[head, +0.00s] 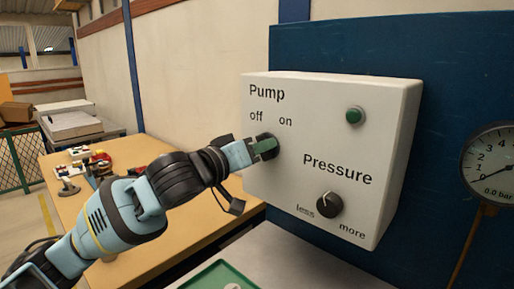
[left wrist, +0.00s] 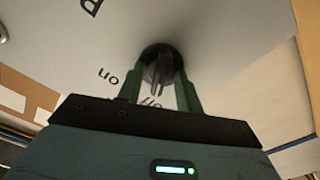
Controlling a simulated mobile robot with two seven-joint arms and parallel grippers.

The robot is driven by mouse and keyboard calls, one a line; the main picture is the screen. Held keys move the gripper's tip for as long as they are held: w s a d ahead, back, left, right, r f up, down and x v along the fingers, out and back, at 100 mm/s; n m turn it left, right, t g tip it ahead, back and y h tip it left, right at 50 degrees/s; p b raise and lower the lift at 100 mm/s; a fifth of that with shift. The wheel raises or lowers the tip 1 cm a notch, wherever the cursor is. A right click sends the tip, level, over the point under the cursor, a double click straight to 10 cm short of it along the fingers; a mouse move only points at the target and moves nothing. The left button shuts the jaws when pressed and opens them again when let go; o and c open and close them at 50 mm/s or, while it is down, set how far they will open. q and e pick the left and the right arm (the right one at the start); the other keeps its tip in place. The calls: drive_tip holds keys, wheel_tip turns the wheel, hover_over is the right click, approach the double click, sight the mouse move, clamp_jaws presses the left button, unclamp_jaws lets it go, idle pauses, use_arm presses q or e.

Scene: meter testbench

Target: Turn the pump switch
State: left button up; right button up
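The pump switch (head: 269,140) is a dark round knob on the white control box (head: 228,168), below the "off" and "on" labels. In the left wrist view the switch (left wrist: 160,66) sits between the two fingertips of my left gripper (left wrist: 161,76) and fills the gap. A narrow pointer on the switch points toward the "off" label. My right gripper is not in view.
The box also carries a green button (head: 355,115) and a pressure knob (head: 329,204). A gauge (head: 490,165) hangs on the blue panel (head: 455,60) at right, its needle near 0. A wooden table (head: 130,265) with small parts stands at left. A green tray (head: 205,279) lies below.

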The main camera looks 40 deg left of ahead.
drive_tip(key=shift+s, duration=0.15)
use_arm(q)
drive_tip(key=shift+c, duration=0.9)
clamp_jaws()
drive_tip(key=shift+d+r+m+p, duration=0.1)
drive_tip(key=shift+m+p, duration=5.05)
drive_tip(key=shift+m, duration=0.95)
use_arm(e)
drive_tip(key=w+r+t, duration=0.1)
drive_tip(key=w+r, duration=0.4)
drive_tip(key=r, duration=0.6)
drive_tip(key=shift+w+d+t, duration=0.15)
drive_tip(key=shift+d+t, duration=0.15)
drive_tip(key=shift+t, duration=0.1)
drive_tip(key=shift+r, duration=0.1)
use_arm(q)
drive_tip(key=shift+o, duration=0.9)
unclamp_jaws()
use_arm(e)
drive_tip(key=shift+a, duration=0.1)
